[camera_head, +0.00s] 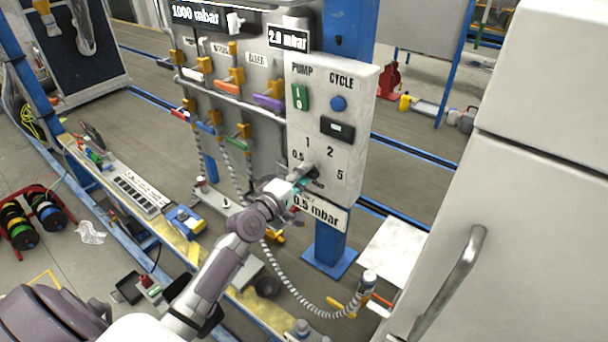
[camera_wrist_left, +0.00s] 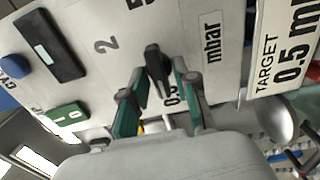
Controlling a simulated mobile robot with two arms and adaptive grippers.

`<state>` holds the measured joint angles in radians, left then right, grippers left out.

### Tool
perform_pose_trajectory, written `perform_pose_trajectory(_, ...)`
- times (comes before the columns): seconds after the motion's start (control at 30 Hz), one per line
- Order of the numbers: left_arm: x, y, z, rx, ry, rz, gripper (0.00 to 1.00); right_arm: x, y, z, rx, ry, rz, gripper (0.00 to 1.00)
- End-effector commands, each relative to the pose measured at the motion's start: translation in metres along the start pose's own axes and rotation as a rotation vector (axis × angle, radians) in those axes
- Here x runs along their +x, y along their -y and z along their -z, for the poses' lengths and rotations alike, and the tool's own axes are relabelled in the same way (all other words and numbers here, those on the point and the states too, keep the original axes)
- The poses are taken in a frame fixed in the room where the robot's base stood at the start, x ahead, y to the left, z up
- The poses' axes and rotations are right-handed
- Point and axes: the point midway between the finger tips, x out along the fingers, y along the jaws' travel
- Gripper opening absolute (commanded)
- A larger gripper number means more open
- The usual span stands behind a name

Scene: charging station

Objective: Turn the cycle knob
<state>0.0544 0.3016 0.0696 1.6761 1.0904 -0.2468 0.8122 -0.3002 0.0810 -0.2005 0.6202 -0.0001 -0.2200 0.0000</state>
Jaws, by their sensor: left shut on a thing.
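A light control panel (camera_head: 359,80) stands ahead, with a blue round control (camera_head: 338,103) under the word CYCLE. It also shows at the left edge of the left wrist view (camera_wrist_left: 12,66). Lower on the panel is a black selector knob (camera_wrist_left: 155,60) among the numbers 0.5, 1, 2 and 5. My left gripper (camera_head: 304,178) is at this selector, well below the blue control. In the left wrist view its green-sided fingers (camera_wrist_left: 158,82) are shut on the black knob, one on each side. In the head view the gripper hides much of the knob. My right gripper is out of view.
Beside the blue control is a green PUMP switch (camera_head: 300,97), with a dark rectangular module (camera_head: 338,129) below. A target sign (camera_head: 320,213) reads 0.5 mbar; a display (camera_head: 288,38) reads 2.0 mbar. Valve handles (camera_head: 268,102) stand left. A white cabinet (camera_head: 540,190) blocks the right.

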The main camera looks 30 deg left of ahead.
Motion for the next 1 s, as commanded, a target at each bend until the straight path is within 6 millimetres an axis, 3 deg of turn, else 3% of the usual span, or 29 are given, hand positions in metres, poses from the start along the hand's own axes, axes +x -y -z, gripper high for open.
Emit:
perform_pose_trajectory(0.13, 0.0, 0.001, 0.0, -0.003, 0.0, 0.001, 0.0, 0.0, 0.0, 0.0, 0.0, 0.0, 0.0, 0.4)
perform_pose_trajectory(0.17, 0.0, 0.001, 0.0, -0.003, 0.0, 0.001, 0.34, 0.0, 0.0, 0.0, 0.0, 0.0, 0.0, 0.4)
perform_pose_trajectory(0.2, 0.0, 0.001, 0.0, -0.003, 0.0, 0.001, 0.4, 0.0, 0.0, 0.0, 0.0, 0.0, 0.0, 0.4)
perform_pose_trajectory(0.57, -0.004, 0.001, 0.0, 0.0, 0.0, 0.001, 0.4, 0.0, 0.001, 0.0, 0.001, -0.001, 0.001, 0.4)
perform_pose_trajectory(0.67, -0.017, 0.002, 0.0, 0.0, 0.0, 0.002, 0.4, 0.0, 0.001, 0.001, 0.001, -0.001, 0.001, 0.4)
perform_pose_trajectory(1.0, -0.087, 0.002, 0.0, 0.001, 0.001, 0.004, 0.4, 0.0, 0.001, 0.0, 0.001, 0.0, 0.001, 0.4)
